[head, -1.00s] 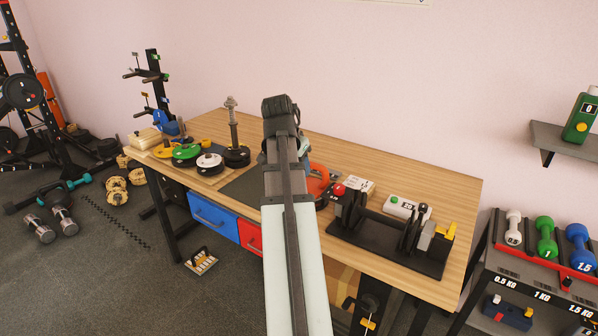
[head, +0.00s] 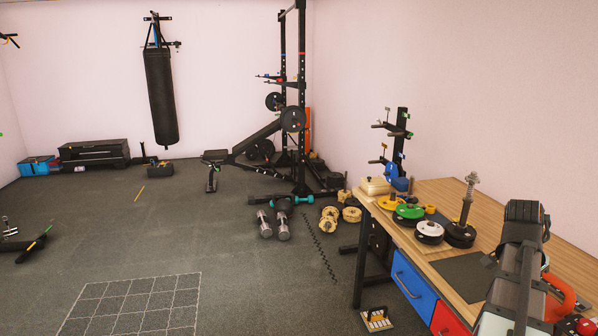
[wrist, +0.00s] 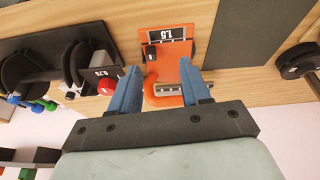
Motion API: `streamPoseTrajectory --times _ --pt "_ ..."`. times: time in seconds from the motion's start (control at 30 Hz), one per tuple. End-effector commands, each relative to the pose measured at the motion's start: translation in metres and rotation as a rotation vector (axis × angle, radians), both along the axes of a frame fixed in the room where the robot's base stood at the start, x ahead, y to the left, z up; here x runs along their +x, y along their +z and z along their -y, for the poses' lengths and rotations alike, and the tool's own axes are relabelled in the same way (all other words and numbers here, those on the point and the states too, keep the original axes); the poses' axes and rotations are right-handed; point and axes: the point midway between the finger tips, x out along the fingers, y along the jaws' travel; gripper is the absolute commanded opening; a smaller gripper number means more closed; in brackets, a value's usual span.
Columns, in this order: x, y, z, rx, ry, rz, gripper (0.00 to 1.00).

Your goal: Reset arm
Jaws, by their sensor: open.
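My gripper (wrist: 162,80) is open in the wrist view, with two blue fingers spread apart and nothing held. An orange plate-like piece (wrist: 174,62) with a black "1.5" label shows beyond and between the fingers, with an orange hook shape below it. I cannot tell how far it is from the fingertips. In the head view my arm reaches over the workbench (head: 447,193) at the right. Its dark wrist end hides the fingers there. Part of an orange thing (head: 562,292) shows beside the arm.
A spindle (head: 468,205) and green (head: 409,211) and white-topped (head: 430,231) plates stand on the bench's left part. A dark mat (head: 465,273) lies nearby. A black stand (wrist: 30,75) and red button (wrist: 108,86) are at the wrist view's left. Open floor lies left of the bench.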

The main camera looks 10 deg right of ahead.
Motion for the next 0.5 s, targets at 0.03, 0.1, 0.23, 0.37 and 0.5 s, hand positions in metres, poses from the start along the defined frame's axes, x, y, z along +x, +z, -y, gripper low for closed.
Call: streamPoseTrajectory --times 0.03,0.1,0.23,0.37,0.5 --pt "0.009 -0.017 -0.007 0.017 0.03 -0.014 0.47" --pt "0.021 -0.04 -0.017 0.038 0.074 -0.033 0.47" --pt "0.04 -0.082 -0.036 0.076 0.154 -0.068 0.47" --pt "0.058 -0.123 -0.059 0.116 0.234 -0.101 0.47" --pt "0.071 -0.167 -0.086 0.157 0.318 -0.139 0.47"
